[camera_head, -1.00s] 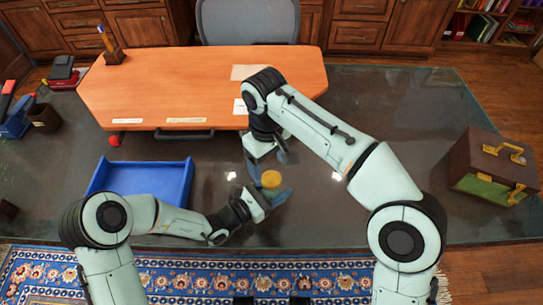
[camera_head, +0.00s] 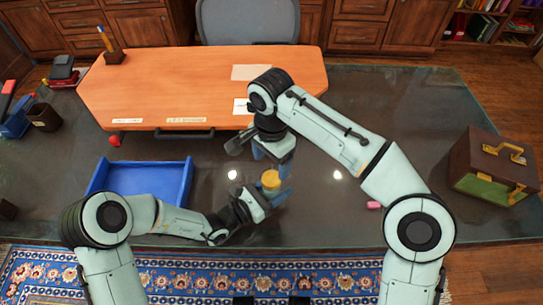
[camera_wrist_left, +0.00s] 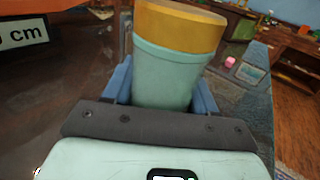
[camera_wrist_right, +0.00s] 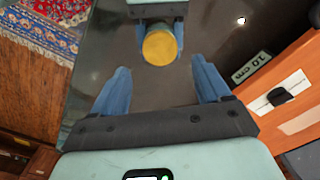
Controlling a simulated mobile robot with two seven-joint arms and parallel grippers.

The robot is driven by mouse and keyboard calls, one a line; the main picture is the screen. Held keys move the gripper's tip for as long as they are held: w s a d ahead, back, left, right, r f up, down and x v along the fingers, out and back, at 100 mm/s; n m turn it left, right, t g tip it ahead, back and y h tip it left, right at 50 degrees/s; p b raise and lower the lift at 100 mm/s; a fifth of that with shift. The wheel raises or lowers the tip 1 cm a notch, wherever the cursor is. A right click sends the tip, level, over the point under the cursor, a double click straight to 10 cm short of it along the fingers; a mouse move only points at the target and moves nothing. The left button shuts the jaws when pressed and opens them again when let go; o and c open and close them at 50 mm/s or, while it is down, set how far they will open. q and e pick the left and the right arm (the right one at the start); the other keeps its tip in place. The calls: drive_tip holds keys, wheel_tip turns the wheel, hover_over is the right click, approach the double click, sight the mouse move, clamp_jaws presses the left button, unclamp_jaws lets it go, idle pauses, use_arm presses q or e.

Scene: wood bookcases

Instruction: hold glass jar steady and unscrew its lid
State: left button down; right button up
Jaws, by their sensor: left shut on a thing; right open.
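The glass jar (camera_wrist_left: 165,75) is pale teal in the left wrist view. It has a yellow-orange lid (camera_wrist_left: 180,27), which also shows in the head view (camera_head: 271,179) and from above in the right wrist view (camera_wrist_right: 160,46). The lid sits on top of the jar. My left gripper (camera_head: 272,191) is shut around the jar body from the side and holds it below the lid. My right gripper (camera_head: 271,161) is open and empty. Its fingers point toward the lid, with a visible gap. The jar's base is hidden.
The dark glossy table (camera_head: 400,120) carries an orange board (camera_head: 200,80) at the back and an open blue tray (camera_head: 172,180) at left. A brown case (camera_head: 490,165) stands far right, a small pink block (camera_head: 374,205) nearer. The table's right middle is clear.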

sight(272, 178)
wheel_tip(272, 178, down, 7)
idle(0.3)
drive_tip(key=shift+c, duration=0.2)
